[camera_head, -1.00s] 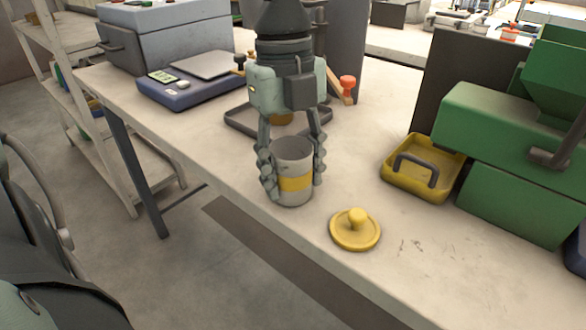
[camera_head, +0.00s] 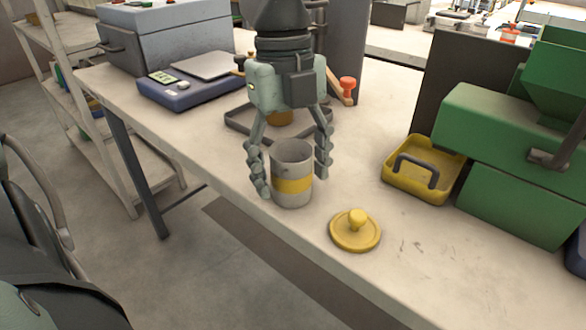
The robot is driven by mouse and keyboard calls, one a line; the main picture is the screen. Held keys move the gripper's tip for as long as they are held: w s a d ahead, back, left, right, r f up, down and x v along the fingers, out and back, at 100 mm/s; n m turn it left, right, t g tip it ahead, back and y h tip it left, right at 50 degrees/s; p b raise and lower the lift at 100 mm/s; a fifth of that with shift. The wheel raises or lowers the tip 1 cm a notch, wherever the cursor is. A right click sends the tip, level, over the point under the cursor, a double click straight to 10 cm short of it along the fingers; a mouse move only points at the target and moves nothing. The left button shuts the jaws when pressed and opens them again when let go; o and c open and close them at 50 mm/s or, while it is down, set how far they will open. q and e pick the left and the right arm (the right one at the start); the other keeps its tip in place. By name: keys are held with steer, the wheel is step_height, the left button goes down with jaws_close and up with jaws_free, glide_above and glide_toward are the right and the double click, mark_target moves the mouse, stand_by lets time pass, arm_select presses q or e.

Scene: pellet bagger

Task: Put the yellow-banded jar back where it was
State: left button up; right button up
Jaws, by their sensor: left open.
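The yellow-banded jar (camera_head: 292,186) stands upright and lidless on the table near its front edge. It is grey with a yellow band round its lower half. My left gripper (camera_head: 292,183) is open around the jar, one finger on each side. A gap shows between the jar and the right-hand finger; the left-hand finger is close to the jar, and I cannot tell if it touches. A yellow lid with a knob (camera_head: 355,231) lies on the table to the right of the jar. My right gripper is not in view.
A dark square frame (camera_head: 238,125) lies behind the jar, with an orange-brown thing (camera_head: 279,117) partly hidden by my gripper. A blue scale (camera_head: 190,84) stands back left. A yellow tray with a dark handle (camera_head: 424,190) and a green machine (camera_head: 510,130) stand right. The front right table is clear.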

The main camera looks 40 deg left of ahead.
arm_select(q)
step_height(320, 180, up, 12)
steer(key=a, duration=0.1)
steer(key=shift+w+a+f, duration=0.15)
steer(key=shift+w+f, duration=0.05)
steer(key=shift+w, duration=0.2)
